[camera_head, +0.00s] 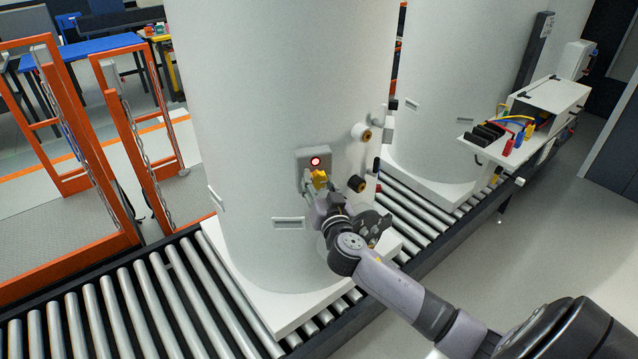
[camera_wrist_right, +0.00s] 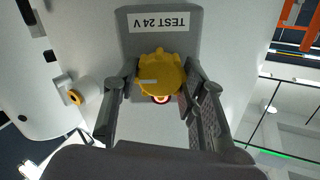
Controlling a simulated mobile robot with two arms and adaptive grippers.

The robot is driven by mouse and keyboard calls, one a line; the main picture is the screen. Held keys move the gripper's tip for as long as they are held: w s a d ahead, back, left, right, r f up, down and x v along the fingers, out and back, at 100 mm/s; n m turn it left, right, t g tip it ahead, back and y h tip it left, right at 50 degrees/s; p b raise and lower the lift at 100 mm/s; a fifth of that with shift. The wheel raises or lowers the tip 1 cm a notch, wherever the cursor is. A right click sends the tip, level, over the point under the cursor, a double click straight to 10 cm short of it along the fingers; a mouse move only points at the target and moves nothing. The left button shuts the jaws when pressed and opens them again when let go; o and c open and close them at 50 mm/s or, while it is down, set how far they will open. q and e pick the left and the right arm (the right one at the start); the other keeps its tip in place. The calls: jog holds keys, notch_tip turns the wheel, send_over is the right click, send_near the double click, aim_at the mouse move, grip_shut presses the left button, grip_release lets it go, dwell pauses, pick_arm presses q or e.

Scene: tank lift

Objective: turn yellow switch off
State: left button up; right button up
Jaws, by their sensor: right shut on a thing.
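The yellow switch (camera_head: 319,178) is a knob on a small grey box (camera_head: 313,157) fixed to the front of the large white tank (camera_head: 262,80). A round red light (camera_head: 315,161) glows on the box above the knob. My right gripper (camera_head: 316,186) reaches the knob from below and is shut on it. In the right wrist view the knob (camera_wrist_right: 161,76) sits between the two fingers of my right gripper (camera_wrist_right: 158,88). The box there carries an upside-down label "TEST 24 V" (camera_wrist_right: 158,22), and the red light is partly hidden behind the knob. My left gripper is not in view.
The tank stands on a white base plate on a roller conveyor (camera_head: 110,305). Two pipe stubs (camera_head: 361,132) stick out right of the box. Orange frames with chains (camera_head: 140,130) stand at left.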

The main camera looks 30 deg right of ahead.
jog(key=shift+n, duration=0.3)
jog(key=n+b, duration=0.1)
jog(key=n, duration=0.1)
jog(key=shift+f+n, duration=0.1)
jog(key=shift+n, duration=0.2)
jog(key=n, duration=0.4)
jog(key=shift+n, duration=0.3)
jog(key=n, duration=0.5)
jog(key=n+p, duration=0.1)
jog(key=n, duration=0.4)
jog(key=shift+n, duration=0.3)
jog(key=o, duration=1.2)
jog(key=shift+c, duration=0.2)
